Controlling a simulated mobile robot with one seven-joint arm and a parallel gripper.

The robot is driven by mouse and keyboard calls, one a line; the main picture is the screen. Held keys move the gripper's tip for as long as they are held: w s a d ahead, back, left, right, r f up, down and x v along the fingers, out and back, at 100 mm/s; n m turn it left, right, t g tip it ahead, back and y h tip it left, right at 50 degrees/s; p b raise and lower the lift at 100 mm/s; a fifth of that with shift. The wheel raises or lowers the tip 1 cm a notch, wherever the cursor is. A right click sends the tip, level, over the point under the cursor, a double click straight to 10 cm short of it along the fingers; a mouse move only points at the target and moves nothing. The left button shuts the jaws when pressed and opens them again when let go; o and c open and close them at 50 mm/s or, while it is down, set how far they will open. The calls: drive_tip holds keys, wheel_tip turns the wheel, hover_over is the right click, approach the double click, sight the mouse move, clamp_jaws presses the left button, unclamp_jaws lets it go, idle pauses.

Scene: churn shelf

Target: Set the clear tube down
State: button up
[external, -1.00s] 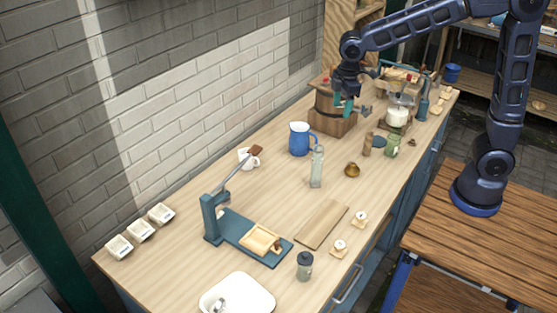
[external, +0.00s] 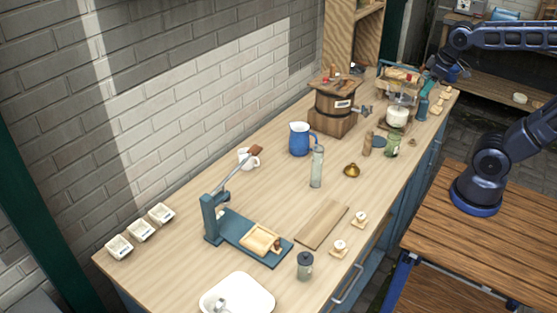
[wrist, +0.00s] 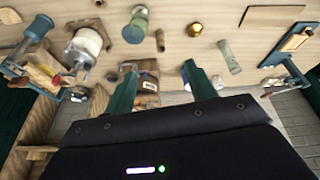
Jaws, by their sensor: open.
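The clear tube (external: 317,167) stands upright on the wooden counter (external: 290,205), right of the blue jug and apart from it. It appears as a pale greenish cylinder in the wrist view (wrist: 229,57). My gripper (external: 427,82) is at the far right end of the counter, well away from the tube, near the glass jar stand. In the wrist view its two teal fingers (wrist: 160,73) are spread apart with nothing held between them. The fingertips are partly hard to make out in the external view.
A blue jug (external: 300,138), white mug (external: 249,157) and brass funnel (external: 351,170) stand around the tube. A wooden barrel churn (external: 336,105) and a glass jar (external: 398,115) are farther back. A lever press (external: 212,218) and a flat board (external: 321,224) are nearer. Counter just in front of the tube is clear.

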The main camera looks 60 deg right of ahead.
drive_tip(key=shift+m+t, duration=0.3)
drive_tip(key=shift+m, duration=0.6)
drive_tip(key=s, duration=0.1)
drive_tip(key=s+d+f, duration=0.1)
drive_tip(key=s, duration=0.1)
drive_tip(key=s+d, duration=0.1)
drive_tip(key=shift+s+f, duration=0.15)
idle(0.3)
